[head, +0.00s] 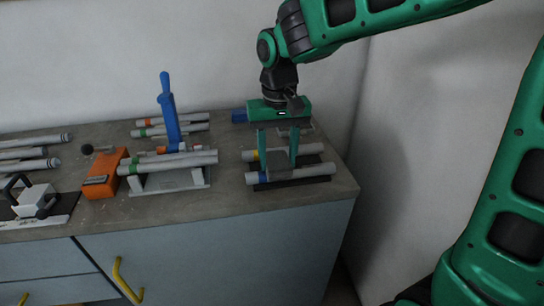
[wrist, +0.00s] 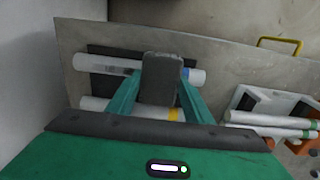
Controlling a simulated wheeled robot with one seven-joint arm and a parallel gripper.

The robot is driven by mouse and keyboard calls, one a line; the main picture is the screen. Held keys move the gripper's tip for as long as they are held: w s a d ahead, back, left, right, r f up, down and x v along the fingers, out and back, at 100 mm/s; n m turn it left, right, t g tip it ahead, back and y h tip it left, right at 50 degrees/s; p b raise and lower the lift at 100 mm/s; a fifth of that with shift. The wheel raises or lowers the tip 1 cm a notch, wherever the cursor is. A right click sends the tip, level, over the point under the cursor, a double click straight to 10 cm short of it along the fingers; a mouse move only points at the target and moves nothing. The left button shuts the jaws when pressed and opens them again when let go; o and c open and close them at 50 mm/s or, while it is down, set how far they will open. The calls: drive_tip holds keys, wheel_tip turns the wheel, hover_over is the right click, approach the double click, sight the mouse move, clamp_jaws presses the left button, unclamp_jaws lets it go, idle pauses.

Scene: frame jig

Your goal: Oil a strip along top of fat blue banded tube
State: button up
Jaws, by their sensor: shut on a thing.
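The blue banded tube (head: 315,173) lies along the front of a dark rack at the table's right end, its blue band near the left end. In the wrist view the tube (wrist: 90,64) runs across the top, with the blue band right of my gripper. My gripper (head: 278,163) points down, shut on a dark grey block (wrist: 161,78). The block is over the tube and hides part of it; I cannot tell whether they touch. A darker streak shows along the tube left of the block in the wrist view.
A yellow banded tube (head: 306,149) lies just behind, parallel. To the left are a pale stand (head: 167,181) with tubes, a blue upright handle (head: 167,100), an orange box (head: 104,177) and a white clamp-like tool (head: 35,200). The wall is close behind and right.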

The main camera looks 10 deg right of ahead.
drive_tip(key=shift+d, duration=6.1)
wheel_tip(320, 180, up, 6)
drive_tip(key=shift+r, duration=0.2)
drive_tip(key=shift+r, duration=1.35)
